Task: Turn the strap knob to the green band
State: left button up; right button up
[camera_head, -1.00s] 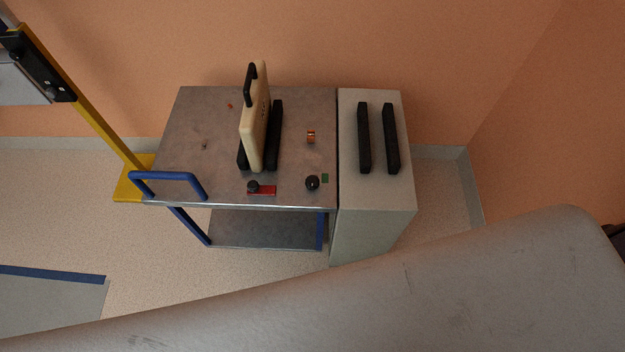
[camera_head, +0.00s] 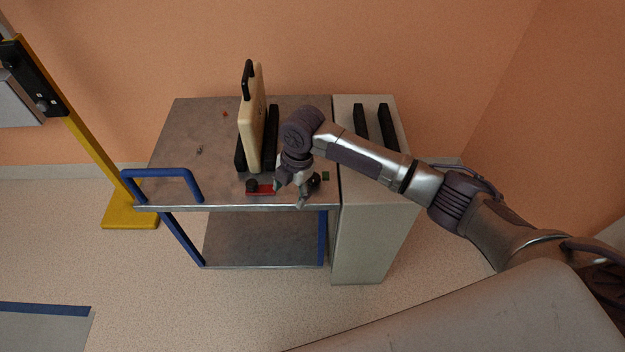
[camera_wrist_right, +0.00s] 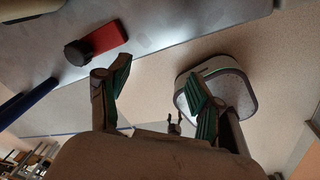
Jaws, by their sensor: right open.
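A round black knob (camera_head: 314,184) is near the front edge of the metal cart top, partly hidden by my right gripper. A small green patch (camera_head: 326,176) lies just right of it. Another black knob (camera_head: 252,186) sits at the left end of a red strip (camera_head: 266,189); that knob (camera_wrist_right: 77,52) and the strip (camera_wrist_right: 105,39) also show in the right wrist view. I cannot tell either knob's angle. My right gripper (camera_head: 291,194) is over the front edge, between the red strip and the right knob. Its fingers (camera_wrist_right: 160,90) are apart with nothing between them. My left gripper is not in view.
A cream panel with a black handle (camera_head: 250,130) stands upright in black rails on the cart (camera_head: 185,150). A blue handle (camera_head: 160,172) rises at the cart's left. A pale cabinet (camera_head: 362,235) with black rails adjoins the right. A yellow post (camera_head: 85,140) stands left.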

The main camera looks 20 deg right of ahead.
aim_at(313, 177)
jog(key=w+d+r+n+h, duration=0.2)
jog(key=w+d+r+n, duration=0.4)
jog(key=r, duration=0.3)
jog(key=shift+m+g, duration=0.3)
jog(key=shift+m, duration=0.3)
jog(key=f, duration=0.4)
jog(key=d+f+b, duration=0.1)
jog(key=f, duration=0.7)
jog(key=shift+s+d+f, duration=0.1)
jog(key=shift+d+f, duration=0.25)
jog(key=shift+f, duration=0.05)
jog(key=c, duration=1.1)
jog(key=shift+c, duration=0.2)
